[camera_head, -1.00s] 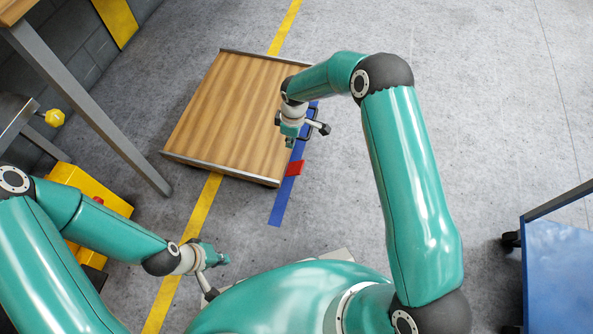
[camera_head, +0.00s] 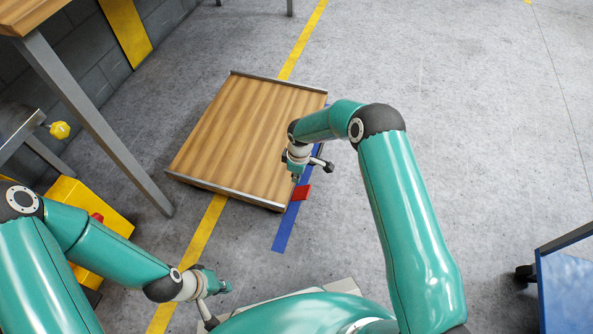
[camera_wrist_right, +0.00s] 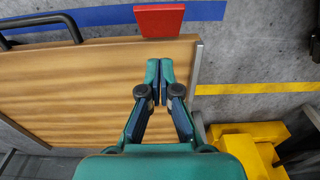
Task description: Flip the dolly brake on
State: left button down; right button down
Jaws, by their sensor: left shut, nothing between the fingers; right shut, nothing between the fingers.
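The dolly (camera_head: 250,135) is a low wooden platform with metal edge strips on the floor. Its red brake pedal (camera_head: 302,192) sticks out from its right side near the front corner. In the right wrist view the pedal (camera_wrist_right: 159,20) lies just beyond the fingertips, past the wooden edge. My right gripper (camera_head: 296,178) is shut and empty above the dolly's front right part, close to the pedal; its fingers (camera_wrist_right: 160,66) show together in the wrist view. Whether it touches anything, I cannot tell. My left gripper (camera_head: 224,286) is shut and empty, low in front of the dolly.
A black handle (camera_wrist_right: 48,24) is on the dolly's pedal side. Blue tape (camera_head: 284,238) and yellow tape (camera_head: 203,240) mark the floor. A table leg (camera_head: 95,125) and yellow box (camera_head: 98,226) stand left, a blue cart (camera_head: 568,285) right. The floor right of the dolly is clear.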

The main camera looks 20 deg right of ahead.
jog(key=b, duration=0.1)
send_over(302, 192)
jog(key=f, duration=0.4)
jog(key=shift+w+a+f, duration=0.2)
jog(key=shift+a, duration=0.05)
jog(key=shift+s+d+f, duration=0.3)
jog(key=shift+d+f, duration=0.2)
jog(key=shift+a, duration=0.15)
jog(key=shift+b, duration=0.3)
jog(key=shift+f, duration=0.1)
